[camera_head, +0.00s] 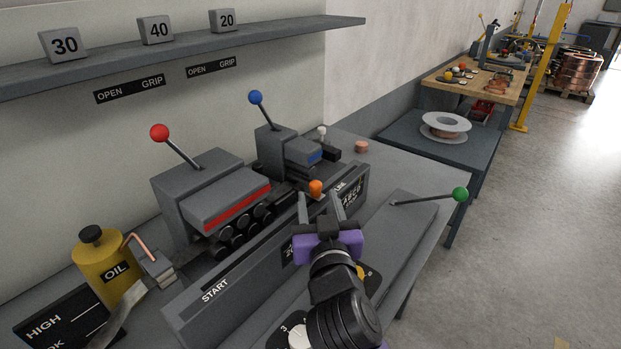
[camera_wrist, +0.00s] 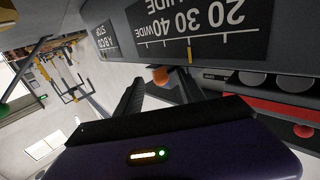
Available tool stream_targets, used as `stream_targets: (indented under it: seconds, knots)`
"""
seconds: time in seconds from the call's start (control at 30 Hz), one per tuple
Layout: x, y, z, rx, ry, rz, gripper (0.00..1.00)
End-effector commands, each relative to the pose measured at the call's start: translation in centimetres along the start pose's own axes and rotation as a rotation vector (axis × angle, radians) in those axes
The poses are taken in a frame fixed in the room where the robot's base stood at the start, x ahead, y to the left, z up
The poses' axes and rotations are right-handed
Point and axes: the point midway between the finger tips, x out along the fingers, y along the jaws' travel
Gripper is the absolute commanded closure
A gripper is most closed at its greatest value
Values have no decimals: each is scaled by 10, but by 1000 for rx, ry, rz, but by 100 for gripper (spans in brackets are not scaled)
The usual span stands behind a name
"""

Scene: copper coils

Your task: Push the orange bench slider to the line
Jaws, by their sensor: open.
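The orange bench slider (camera_head: 315,187) shows as a rounded orange knob at the bench rail, towards its far end. It also shows in the wrist view (camera_wrist: 160,75), just beyond and between the fingertips. My gripper (camera_head: 319,200) is open, with one finger on either side of the knob in the picture. I cannot tell whether a finger touches it. In the wrist view the fingers (camera_wrist: 160,92) are spread and empty. A scale plate (camera_wrist: 195,28) on the rail's front reads 20, 30, 40 and WIDE, with a short yellow mark (camera_wrist: 190,55) below it.
A box with a red-knobbed lever (camera_head: 160,132) and a block with a blue-knobbed lever (camera_head: 255,97) stand behind the rail. A green-knobbed lever (camera_head: 459,194) lies to the right. A yellow oil can (camera_head: 100,266) stands at left. The rail's near end is labelled START (camera_head: 215,290).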

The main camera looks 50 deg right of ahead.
Motion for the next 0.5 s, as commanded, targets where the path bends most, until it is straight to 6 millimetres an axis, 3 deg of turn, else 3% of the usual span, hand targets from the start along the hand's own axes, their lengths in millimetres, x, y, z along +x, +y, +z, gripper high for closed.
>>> stream_targets:
  seconds: [0.5]
  knots:
    - [68,0,-2,2,2,-1,54]
